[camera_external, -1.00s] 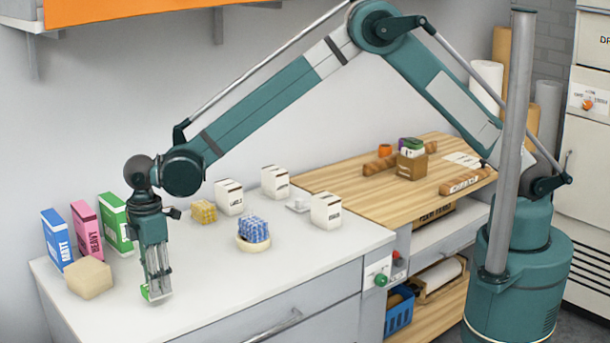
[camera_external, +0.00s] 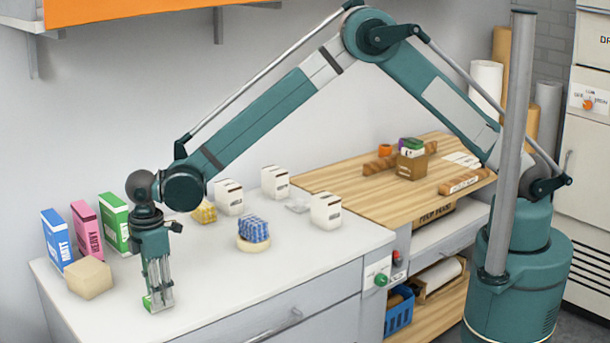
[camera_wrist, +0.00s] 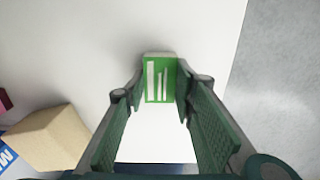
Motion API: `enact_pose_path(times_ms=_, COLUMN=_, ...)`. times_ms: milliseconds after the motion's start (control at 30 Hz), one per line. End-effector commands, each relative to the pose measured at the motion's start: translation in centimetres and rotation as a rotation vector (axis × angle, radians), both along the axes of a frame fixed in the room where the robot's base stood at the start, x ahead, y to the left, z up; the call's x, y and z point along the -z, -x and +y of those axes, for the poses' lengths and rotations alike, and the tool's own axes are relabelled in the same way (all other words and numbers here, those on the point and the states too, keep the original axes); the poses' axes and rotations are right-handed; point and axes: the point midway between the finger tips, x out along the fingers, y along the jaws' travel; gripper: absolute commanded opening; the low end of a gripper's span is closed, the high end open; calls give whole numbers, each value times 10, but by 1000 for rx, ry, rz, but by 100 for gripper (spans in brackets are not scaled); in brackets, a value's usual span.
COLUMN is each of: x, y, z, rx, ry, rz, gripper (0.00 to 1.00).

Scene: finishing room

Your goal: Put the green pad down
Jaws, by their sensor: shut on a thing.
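The green pad (camera_wrist: 159,79) with white marks is between the fingertips of my gripper (camera_wrist: 160,85) in the wrist view. My gripper (camera_external: 157,300) is shut on it and points down over the front left part of the white counter. In the external view a small part of the green pad (camera_external: 149,303) shows at the fingertips, low at the counter top. I cannot tell whether its underside touches the counter.
A beige block (camera_external: 89,278) lies left of my gripper. Blue (camera_external: 57,240), pink (camera_external: 87,233) and green (camera_external: 115,222) boxes stand behind it. A blue-and-white checked object (camera_external: 253,229) sits on a round base to the right. The counter's front edge is close by.

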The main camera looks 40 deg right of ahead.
Motion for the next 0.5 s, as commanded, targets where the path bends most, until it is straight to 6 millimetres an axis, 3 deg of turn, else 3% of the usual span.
enact_pose_path(times_ms=133, x=4, y=0, z=0, rx=0, ry=0, rz=0, gripper=14)
enact_pose_path(times_ms=167, x=3, y=0, z=0, rx=0, ry=0, rz=0, gripper=31)
enact_pose_path(times_ms=233, x=3, y=0, z=0, rx=0, ry=0, rz=0, gripper=40)
enact_pose_path(times_ms=500, x=3, y=0, z=0, rx=0, ry=0, rz=0, gripper=42)
